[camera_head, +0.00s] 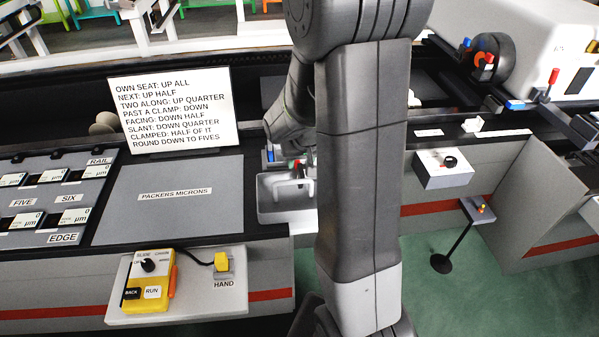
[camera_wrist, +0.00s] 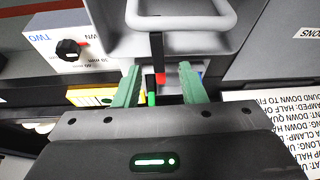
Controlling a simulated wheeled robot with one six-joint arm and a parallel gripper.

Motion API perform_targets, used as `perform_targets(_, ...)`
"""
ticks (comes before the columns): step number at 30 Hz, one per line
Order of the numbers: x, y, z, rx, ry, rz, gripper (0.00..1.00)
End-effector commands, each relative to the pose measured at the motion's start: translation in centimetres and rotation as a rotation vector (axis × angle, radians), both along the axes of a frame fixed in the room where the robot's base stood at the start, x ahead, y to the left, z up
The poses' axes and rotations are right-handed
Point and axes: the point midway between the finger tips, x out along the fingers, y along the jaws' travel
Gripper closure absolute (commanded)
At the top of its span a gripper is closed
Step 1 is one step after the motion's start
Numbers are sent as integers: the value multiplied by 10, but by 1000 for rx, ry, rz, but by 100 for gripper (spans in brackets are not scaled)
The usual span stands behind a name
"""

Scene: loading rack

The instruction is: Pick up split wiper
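My gripper (camera_wrist: 158,68) is open in the wrist view, its two green fingers apart. Between and just beyond the fingers is a narrow black upright piece (camera_wrist: 157,52). Small green (camera_wrist: 152,98), red and blue pieces show close by, partly hidden by the gripper body. I cannot tell for sure which of these is the split wiper, and I see no finger clearly touching any of them. In the head view my arm hides most of the gripper, which is down by a light grey tray (camera_head: 276,214) with a handle-like loop inside.
A sign board (camera_head: 175,108) stands left of my arm. A grey panel (camera_head: 165,198) lies in front of it. A yellow pendant (camera_head: 149,280) rests on a lower shelf. A dial box (camera_head: 443,168) is at right. In the wrist view, a dial box (camera_wrist: 67,48) is close at left.

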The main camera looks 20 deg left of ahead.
Motion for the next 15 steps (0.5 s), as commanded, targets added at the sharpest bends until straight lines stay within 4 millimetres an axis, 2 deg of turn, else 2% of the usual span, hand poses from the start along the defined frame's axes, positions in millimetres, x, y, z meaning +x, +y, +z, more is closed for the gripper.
perform_targets(15,16,12,-42,-1,2,0,63)
